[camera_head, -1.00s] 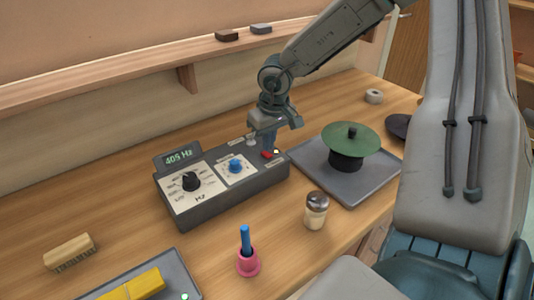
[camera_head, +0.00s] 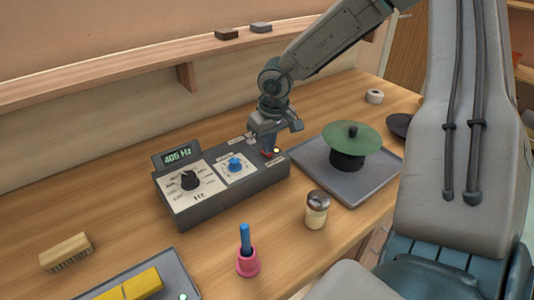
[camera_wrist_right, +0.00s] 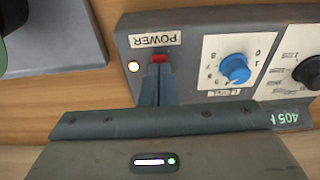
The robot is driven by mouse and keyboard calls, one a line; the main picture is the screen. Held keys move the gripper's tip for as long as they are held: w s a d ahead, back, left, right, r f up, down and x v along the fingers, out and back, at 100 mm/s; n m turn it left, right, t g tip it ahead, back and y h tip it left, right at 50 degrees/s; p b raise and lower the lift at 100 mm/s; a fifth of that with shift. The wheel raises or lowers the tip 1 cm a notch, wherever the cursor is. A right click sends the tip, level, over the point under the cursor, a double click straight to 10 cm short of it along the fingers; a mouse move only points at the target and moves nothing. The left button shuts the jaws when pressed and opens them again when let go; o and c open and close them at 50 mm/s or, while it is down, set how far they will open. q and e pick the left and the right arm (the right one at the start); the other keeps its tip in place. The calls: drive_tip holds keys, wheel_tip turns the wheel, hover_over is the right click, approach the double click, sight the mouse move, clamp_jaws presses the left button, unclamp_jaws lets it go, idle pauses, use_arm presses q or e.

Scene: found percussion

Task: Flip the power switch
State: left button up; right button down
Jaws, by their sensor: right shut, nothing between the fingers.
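The dark grey control box (camera_head: 228,208) stands on the bench, its display (camera_head: 178,155) reading 405 Hz. It carries a black knob (camera_head: 189,180) and a blue knob (camera_head: 235,165). The red power switch (camera_wrist_right: 158,59) sits beside the POWER label (camera_wrist_right: 155,40) in the right wrist view, with a lit lamp (camera_wrist_right: 133,66) next to it. My right gripper (camera_head: 267,152) is shut and empty, its fingertips at the switch, touching or very close. In the right wrist view the fingers (camera_wrist_right: 158,75) partly cover the switch. My left gripper is not in view.
A grey tray (camera_head: 310,165) with a green disc (camera_head: 352,137) on a black stand lies right of the box. A shelf (camera_head: 120,80) runs behind.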

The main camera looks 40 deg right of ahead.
drive_tip(key=shift+f+b, duration=0.3)
drive_tip(key=shift+f, duration=0.05)
drive_tip(key=shift+r, duration=0.1)
drive_tip(key=shift+r+p, duration=2.45)
drive_tip(key=shift+r, duration=0.95)
drive_tip(key=shift+r, duration=0.1)
